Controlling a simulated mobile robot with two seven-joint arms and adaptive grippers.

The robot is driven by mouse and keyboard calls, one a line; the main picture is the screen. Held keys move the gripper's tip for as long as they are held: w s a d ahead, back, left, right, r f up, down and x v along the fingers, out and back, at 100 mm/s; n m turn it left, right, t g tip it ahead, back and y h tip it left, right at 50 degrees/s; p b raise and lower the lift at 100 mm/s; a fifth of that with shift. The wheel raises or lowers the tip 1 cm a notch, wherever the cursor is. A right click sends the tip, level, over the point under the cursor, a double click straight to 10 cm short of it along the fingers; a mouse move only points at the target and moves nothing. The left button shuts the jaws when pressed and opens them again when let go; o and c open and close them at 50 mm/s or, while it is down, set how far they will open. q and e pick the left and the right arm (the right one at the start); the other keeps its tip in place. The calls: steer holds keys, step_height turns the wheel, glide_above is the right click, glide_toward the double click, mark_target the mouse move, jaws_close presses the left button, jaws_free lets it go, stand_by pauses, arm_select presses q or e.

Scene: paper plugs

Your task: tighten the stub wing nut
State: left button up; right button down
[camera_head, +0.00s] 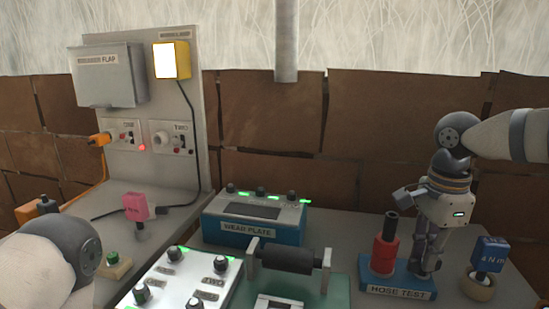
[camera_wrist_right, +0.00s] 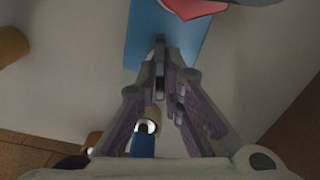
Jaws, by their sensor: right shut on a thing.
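The hose test stand has a blue base (camera_head: 398,283) with a label on its front. A red fitting with a black top (camera_head: 385,245) stands upright on it. My right gripper (camera_head: 426,272) points down at the right end of this base, beside the red fitting. In the right wrist view my right gripper (camera_wrist_right: 160,75) has its fingers close together over the blue base (camera_wrist_right: 185,35), shut on a small part there. I take this part to be the stub wing nut; the fingers mostly hide it. My left gripper is not in view; only part of my left arm shows.
A blue tag block (camera_head: 489,254) stands in a round tan holder (camera_head: 478,287) right of the stand. The wear plate box (camera_head: 255,232) and a black roller (camera_head: 287,258) stand to the left. A pink block (camera_head: 136,206) is farther left, before a grey panel (camera_head: 180,120).

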steer(key=m, duration=0.2)
steer(key=shift+m, duration=0.4)
steer(key=c, duration=2.3)
jaws_free()
jaws_close()
steer(key=m, duration=0.3)
steer(key=o, duration=0.5)
jaws_free()
steer(key=shift+r, duration=0.1)
